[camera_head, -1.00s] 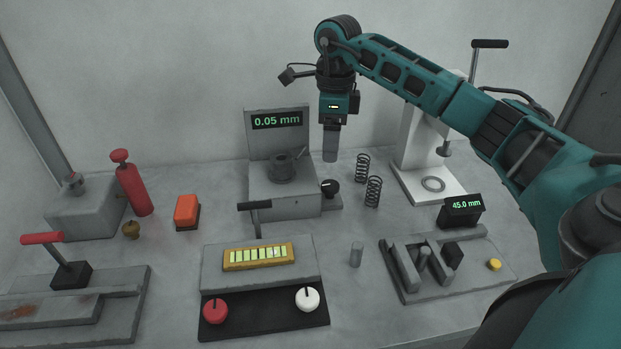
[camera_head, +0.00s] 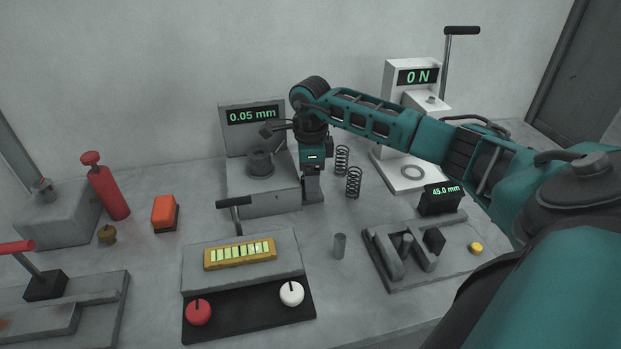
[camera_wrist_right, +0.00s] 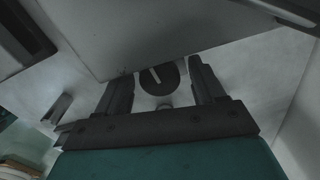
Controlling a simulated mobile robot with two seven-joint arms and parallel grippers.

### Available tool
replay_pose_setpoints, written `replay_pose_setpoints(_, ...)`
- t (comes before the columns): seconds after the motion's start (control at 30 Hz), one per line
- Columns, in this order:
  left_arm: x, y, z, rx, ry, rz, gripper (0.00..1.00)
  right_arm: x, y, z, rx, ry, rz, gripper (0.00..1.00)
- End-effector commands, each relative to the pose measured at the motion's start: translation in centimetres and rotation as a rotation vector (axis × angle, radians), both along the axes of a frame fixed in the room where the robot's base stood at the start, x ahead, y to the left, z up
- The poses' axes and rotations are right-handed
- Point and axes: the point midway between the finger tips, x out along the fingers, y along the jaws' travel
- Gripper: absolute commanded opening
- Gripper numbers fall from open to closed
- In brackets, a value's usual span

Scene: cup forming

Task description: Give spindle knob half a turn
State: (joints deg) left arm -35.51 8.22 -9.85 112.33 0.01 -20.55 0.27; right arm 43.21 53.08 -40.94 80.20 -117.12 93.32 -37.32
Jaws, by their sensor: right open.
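The spindle knob (camera_wrist_right: 155,80) is a round black knob with a white pointer line, seen in the right wrist view. The line slants slightly from lengthwise. In the head view my right gripper (camera_head: 312,190) points down at the right side of the grey gauge block (camera_head: 262,205) and hides the knob. In the wrist view the two fingers (camera_wrist_right: 160,74) are open, one on each side of the knob, with visible gaps. I cannot tell whether the fingertips are at the knob's height. The gauge display (camera_head: 253,115) reads 0.05 mm. My left gripper is not in view.
A lever (camera_head: 234,202) stands in front of the gauge block. Two springs (camera_head: 354,182) stand just right of my right gripper. Behind them is a white press (camera_head: 397,100) reading 0 N. A small grey pin (camera_head: 339,246) stands on the open table in front.

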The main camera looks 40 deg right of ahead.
Motion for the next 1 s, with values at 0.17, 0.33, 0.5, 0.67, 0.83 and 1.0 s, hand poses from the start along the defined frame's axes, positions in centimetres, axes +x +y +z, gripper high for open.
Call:
replay_pose_setpoints(0.17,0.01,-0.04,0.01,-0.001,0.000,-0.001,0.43,-0.02,-0.01,-0.31,0.001,0.001,0.000,0.69)
replay_pose_setpoints(0.33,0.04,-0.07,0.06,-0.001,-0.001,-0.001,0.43,-0.02,-0.01,-0.28,0.001,0.001,0.000,0.66)
replay_pose_setpoints(0.5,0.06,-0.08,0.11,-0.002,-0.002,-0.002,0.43,-0.01,-0.02,-0.26,0.001,0.001,0.000,0.50)
replay_pose_setpoints(0.67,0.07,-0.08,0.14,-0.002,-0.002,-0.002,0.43,-0.01,-0.02,-0.25,0.000,0.000,0.000,0.34)
replay_pose_setpoints(0.83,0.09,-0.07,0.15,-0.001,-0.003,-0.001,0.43,-0.02,-0.02,-0.24,0.000,0.000,0.000,0.18)
replay_pose_setpoints(1.0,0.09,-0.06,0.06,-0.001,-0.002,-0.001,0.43,0.00,-0.05,-0.24,-0.001,0.001,0.016,0.13)
